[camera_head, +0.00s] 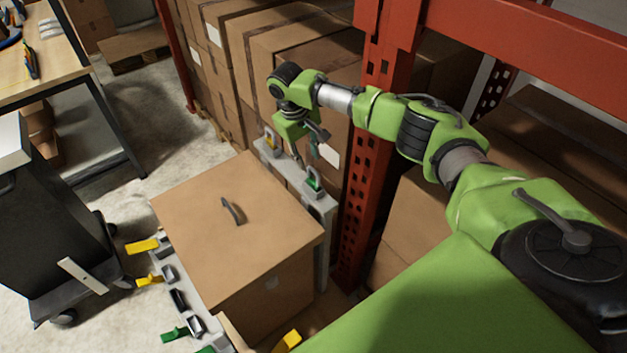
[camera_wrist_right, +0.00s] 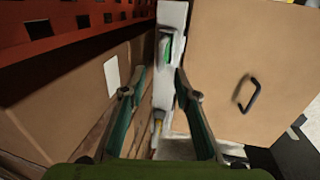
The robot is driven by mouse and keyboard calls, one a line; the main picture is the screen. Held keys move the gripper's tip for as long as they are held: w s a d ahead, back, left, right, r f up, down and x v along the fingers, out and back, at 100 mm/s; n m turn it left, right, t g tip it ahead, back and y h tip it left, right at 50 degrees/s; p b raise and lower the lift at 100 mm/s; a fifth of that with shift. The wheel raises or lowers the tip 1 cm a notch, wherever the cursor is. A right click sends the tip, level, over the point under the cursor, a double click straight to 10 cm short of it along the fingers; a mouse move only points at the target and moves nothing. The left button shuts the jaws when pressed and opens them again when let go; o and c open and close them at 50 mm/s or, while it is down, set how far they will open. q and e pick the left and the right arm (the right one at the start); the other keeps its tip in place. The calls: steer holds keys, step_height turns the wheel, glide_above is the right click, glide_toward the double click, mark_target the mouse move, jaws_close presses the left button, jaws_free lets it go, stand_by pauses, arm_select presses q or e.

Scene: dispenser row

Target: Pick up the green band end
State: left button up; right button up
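A green band end (camera_head: 313,184) shows in a grey holder on the white dispenser rail (camera_head: 322,207) between the cardboard box and the red rack post. In the right wrist view it is a small green piece (camera_wrist_right: 167,50) ahead of the fingertips. Another green band end (camera_head: 175,334) sticks out of the near-left rail. My right gripper (camera_head: 316,145) hangs above the far rail, apart from the green end. In its wrist view my right gripper (camera_wrist_right: 161,78) is open, with nothing between its fingers. My left gripper is not in view.
A large cardboard box (camera_head: 225,215) with a dark handle stands between the rails. A yellow end (camera_head: 271,138) sits on the far rail. The red rack post (camera_head: 366,165) and stacked boxes (camera_head: 240,60) stand close to my right arm. A dark cart (camera_head: 55,225) is at left.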

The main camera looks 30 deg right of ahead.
mark_target(311, 168)
steer(key=f+p, duration=0.1)
steer(key=f, duration=0.1)
steer(key=d+f+p, duration=0.1)
steer(key=f, duration=0.2)
steer(key=shift+s+d+f, duration=0.1)
steer(key=shift+s+f, duration=0.05)
steer(key=shift+f, duration=0.5)
jaws_close()
